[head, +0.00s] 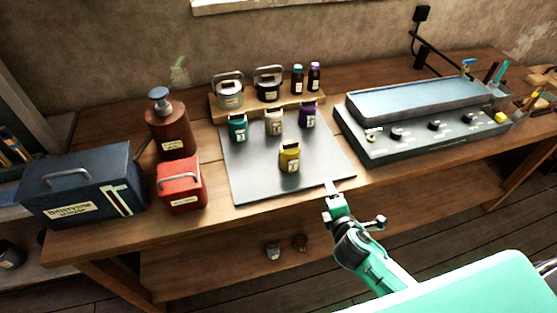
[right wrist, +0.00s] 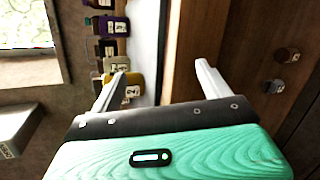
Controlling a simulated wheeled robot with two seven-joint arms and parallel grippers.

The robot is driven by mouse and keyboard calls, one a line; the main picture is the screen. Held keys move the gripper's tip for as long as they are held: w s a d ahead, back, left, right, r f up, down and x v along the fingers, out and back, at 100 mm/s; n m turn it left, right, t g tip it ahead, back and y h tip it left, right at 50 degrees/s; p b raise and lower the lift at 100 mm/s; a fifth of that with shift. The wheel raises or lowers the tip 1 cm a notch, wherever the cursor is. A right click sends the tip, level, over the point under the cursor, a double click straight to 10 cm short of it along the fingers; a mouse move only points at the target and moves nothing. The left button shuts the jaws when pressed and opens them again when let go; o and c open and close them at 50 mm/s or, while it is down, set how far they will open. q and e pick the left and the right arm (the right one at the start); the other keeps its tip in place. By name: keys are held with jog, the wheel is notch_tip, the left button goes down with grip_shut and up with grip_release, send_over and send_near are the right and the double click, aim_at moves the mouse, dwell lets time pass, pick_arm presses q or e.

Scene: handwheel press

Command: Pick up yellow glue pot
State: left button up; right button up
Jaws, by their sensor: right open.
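The yellow glue pot (head: 290,158) has a dark lid and a pale label and stands upright on the grey mat (head: 256,189), in front of the other pots. In the right wrist view the yellow pot (right wrist: 136,86) shows partly behind the left-hand finger. My right gripper (head: 333,190) is at the mat's front right corner, to the right of and nearer than the yellow pot, apart from it. In its wrist view the right gripper (right wrist: 162,70) has its fingers spread with nothing between them. My left gripper is not in view.
Green (head: 238,128), white (head: 274,122) and purple (head: 307,115) pots stand in a row behind the yellow one. A red box (head: 182,185) stands left of the mat, and a control unit with a tray (head: 420,135) stands right. The mat's front is clear.

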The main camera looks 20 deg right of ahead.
aim_at(296, 154)
jog(key=w+a+r+n+t+y, duration=0.1)
jog(key=r+n+y, duration=0.1)
jog(key=n, duration=0.3)
jog(key=w+a+r+n+t+y, duration=0.1)
jog(key=w+r+n+y, duration=0.1)
jog(key=n, duration=0.4)
jog(key=w+a+r+n+t+y, duration=0.1)
jog(key=w+r+n+y, duration=0.1)
jog(key=n, duration=0.3)
jog(key=shift+a+r+n+t, duration=0.2)
jog(key=shift+a+n+t, duration=0.1)
jog(key=shift+n+t, duration=0.1)
jog(key=n, duration=0.1)
jog(key=a+n+y, duration=0.1)
jog(key=n, duration=0.1)
jog(key=shift+w+f+y, duration=0.15)
jog(key=shift+w+y, duration=0.15)
jog(key=shift+w, duration=0.4)
jog(key=p+x, duration=0.2)
jog(key=x, duration=0.6)
jog(key=shift+a, duration=0.15)
jog(key=x, duration=0.4)
jog(key=shift+w+a+f, duration=0.2)
jog(key=shift+w+a, duration=0.05)
jog(key=shift+w, duration=0.1)
jog(key=c, duration=1.6)
jog(key=shift+p, duration=0.3)
grip_shut()
jog(key=shift+r, duration=0.15)
